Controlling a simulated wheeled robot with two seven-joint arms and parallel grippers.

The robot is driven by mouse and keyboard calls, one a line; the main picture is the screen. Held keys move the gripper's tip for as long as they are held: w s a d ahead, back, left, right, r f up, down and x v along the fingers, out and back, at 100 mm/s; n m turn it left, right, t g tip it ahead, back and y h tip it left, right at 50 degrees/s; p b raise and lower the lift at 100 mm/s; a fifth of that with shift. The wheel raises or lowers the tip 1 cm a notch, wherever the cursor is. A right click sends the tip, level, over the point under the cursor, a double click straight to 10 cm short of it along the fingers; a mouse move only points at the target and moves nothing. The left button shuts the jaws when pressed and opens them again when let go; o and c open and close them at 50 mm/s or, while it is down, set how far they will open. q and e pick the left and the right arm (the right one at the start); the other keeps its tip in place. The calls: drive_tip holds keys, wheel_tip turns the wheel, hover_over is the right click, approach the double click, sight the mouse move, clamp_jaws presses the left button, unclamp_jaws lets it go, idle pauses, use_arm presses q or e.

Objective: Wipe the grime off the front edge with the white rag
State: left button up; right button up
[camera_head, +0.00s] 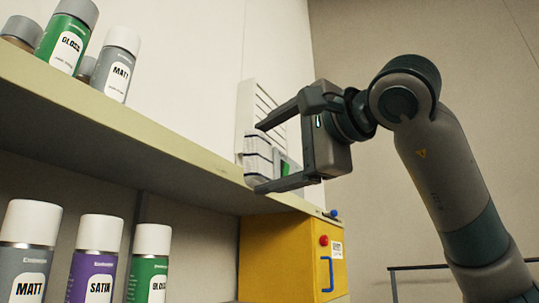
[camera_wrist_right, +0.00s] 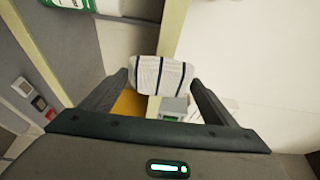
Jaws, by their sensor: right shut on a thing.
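The white rag (camera_head: 257,158) with dark stripes sits between the fingertips of my right gripper (camera_head: 261,157), at the far right end of the upper shelf. My right gripper is shut on it; the rag also shows between the fingers in the right wrist view (camera_wrist_right: 160,76). The pale front edge (camera_head: 120,122) of the upper shelf runs from the upper left down to the gripper, whose lower finger is close to it. I cannot make out any grime on the visible edge. The part behind the gripper is hidden. My left gripper is not in view.
Spray cans, including a green gloss can (camera_head: 67,40) and a grey matt can (camera_head: 117,65), stand on the upper shelf at left. A purple satin can (camera_head: 95,258) and others stand below. A yellow box (camera_head: 278,258) is under the shelf end. A lined white panel (camera_head: 268,104) stands behind the gripper.

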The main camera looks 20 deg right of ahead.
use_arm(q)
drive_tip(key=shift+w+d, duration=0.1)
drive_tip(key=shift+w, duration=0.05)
use_arm(e)
drive_tip(key=shift+w+a+p, duration=0.35)
drive_tip(key=shift+w+a, duration=0.5)
drive_tip(key=shift+a, duration=0.05)
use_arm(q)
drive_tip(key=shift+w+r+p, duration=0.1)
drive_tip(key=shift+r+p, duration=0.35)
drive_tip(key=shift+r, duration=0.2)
use_arm(e)
drive_tip(key=w+a, duration=0.1)
drive_tip(key=w, duration=0.1)
drive_tip(key=w+a, duration=0.1)
drive_tip(key=shift+w+a, duration=0.35)
drive_tip(key=shift+a, duration=0.05)
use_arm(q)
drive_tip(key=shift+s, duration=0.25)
use_arm(e)
drive_tip(key=shift+w, duration=0.1)
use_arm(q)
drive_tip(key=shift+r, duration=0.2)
use_arm(e)
drive_tip(key=shift+w+a, duration=0.6)
drive_tip(key=shift+w, duration=0.1)
